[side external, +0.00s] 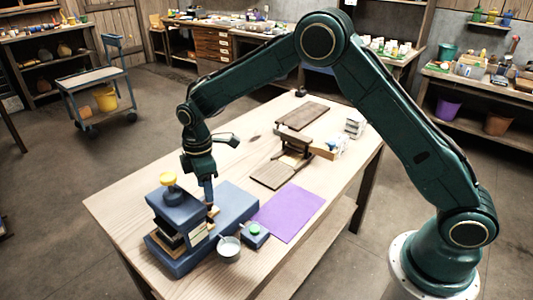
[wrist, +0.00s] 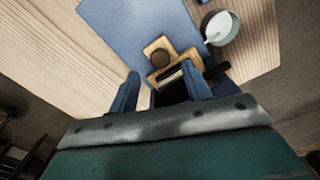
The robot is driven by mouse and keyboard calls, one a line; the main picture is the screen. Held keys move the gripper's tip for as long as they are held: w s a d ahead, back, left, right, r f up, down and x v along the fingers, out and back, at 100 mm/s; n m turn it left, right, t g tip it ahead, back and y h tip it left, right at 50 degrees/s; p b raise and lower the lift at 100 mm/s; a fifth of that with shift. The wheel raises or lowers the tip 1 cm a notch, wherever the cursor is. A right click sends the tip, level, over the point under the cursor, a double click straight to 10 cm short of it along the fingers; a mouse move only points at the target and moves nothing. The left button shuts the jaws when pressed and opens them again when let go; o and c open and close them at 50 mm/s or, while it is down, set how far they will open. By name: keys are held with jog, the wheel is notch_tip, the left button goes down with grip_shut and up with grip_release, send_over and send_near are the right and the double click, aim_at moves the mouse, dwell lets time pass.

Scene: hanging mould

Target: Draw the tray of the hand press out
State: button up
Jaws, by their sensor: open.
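The hand press (side external: 178,212) is dark blue with a yellow knob on top and stands at the table's near left end. Wooden layers show inside its frame. In the wrist view, a small wooden piece with a dark round knob, apparently the tray's handle end (wrist: 152,45), lies over the blue base plate (wrist: 135,22). My gripper (side external: 210,207) points down at the press's right side. In the wrist view my gripper (wrist: 160,70) is open, its two fingertips close to the wooden piece. I cannot tell whether they touch it. The rest of the tray is hidden.
A metal cup (side external: 229,249) with pale contents stands close beside the press, next to a blue box with a green button (side external: 255,231). A purple sheet (side external: 290,212) lies to the right. Wooden boards (side external: 273,174) and a small stand are farther back.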

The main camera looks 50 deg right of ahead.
jog(key=shift+f, duration=2.15)
jog(key=shift+c, duration=0.2)
grip_shut()
